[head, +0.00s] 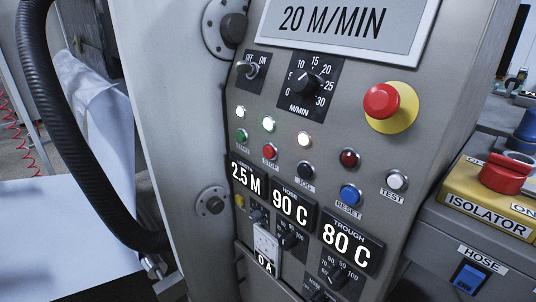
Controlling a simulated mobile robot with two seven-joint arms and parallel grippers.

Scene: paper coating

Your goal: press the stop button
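A grey control panel (215,110) fills the middle of the head view, tilted in the picture. A small round red button (269,151) sits in its button row, between a green button (241,136) and a black button (307,170). A large red mushroom button (381,101) on a yellow disc stands out at the panel's upper right. Neither of my grippers is in view, and nothing covers these buttons.
A blue reset button (350,194) and a white test button (396,181) are close by. The display (335,22) reads 20 M/MIN. A thick black hose (55,120) hangs at left. A yellow isolator box (490,195) with a red knob stands at right.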

